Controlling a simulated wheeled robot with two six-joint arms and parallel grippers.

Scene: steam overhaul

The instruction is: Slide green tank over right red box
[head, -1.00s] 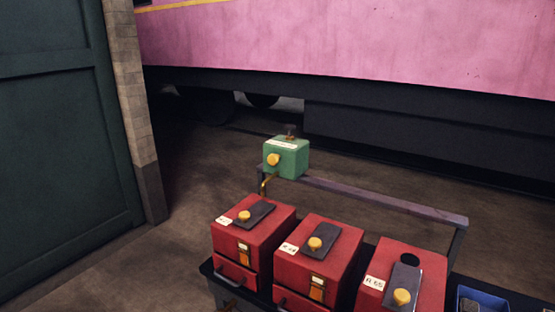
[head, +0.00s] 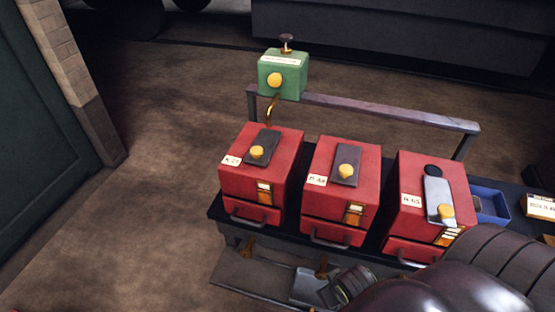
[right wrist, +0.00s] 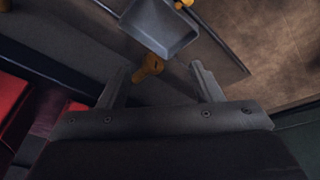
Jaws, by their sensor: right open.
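The green tank (head: 283,74) has a yellow knob in front and a dark valve on top. It sits at the left end of the rail, behind the left red box. The right red box (head: 397,225) has a dark round hole in its top and a grey plate with a yellow knob in front of the hole. My right arm comes in from the lower right, in front of this box. In the right wrist view my right gripper (right wrist: 157,78) is open, with a brass piece (right wrist: 150,68) between or beyond its fingers. My left gripper is out of view.
The left red box (head: 270,180) and middle red box (head: 335,210) stand beside it on a dark bench. A metal rail (head: 390,113) runs behind them. A blue tray (head: 489,206) is at right. A grey tray (head: 308,286) lies low in front. Floor at left is clear.

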